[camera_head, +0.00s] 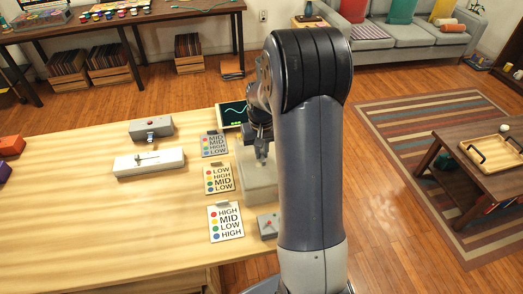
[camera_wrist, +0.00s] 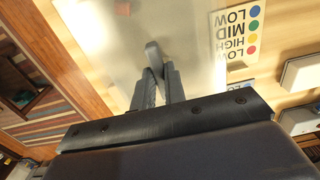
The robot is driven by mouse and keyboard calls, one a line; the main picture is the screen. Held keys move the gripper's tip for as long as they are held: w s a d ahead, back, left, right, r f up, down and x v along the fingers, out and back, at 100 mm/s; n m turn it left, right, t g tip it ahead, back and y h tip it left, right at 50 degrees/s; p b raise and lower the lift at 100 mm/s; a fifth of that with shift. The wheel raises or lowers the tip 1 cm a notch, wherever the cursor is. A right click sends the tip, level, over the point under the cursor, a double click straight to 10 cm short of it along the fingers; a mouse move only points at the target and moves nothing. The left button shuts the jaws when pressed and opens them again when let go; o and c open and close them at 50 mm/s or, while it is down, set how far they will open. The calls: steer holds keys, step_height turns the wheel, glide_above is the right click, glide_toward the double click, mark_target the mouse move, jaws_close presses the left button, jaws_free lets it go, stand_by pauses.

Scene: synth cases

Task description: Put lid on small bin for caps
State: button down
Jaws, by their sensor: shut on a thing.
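My gripper (camera_head: 261,157) points down at the table's right end, partly hidden by my arm in the head view. In the wrist view my gripper (camera_wrist: 157,78) is shut on a small grey upright handle (camera_wrist: 152,52). The handle stands on a broad, pale, flat surface that looks like the lid (camera_wrist: 105,35). In the head view a pale boxy shape (camera_head: 256,192), seemingly the bin with the lid at its top, is below my gripper. My arm covers its right side. I cannot tell whether lid and bin touch or are apart.
Cards with coloured dots (camera_head: 226,222) lie left of the pale box. A small grey box with a red-tipped lever (camera_head: 268,225) is just in front. A screen with a green trace (camera_head: 232,115) stands behind. A white slider box (camera_head: 149,162) is farther left. The wooden table (camera_head: 80,215) is clear at front left.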

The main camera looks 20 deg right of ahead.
steer(key=shift+f+b, duration=0.6)
steer(key=shift+f, duration=0.3)
steer(key=c, duration=1.4)
jaws_free()
steer(key=shift+o, duration=0.2)
steer(key=shift+r, duration=0.1)
step_height(320, 180, up, 11)
steer(key=shift+f, duration=0.2)
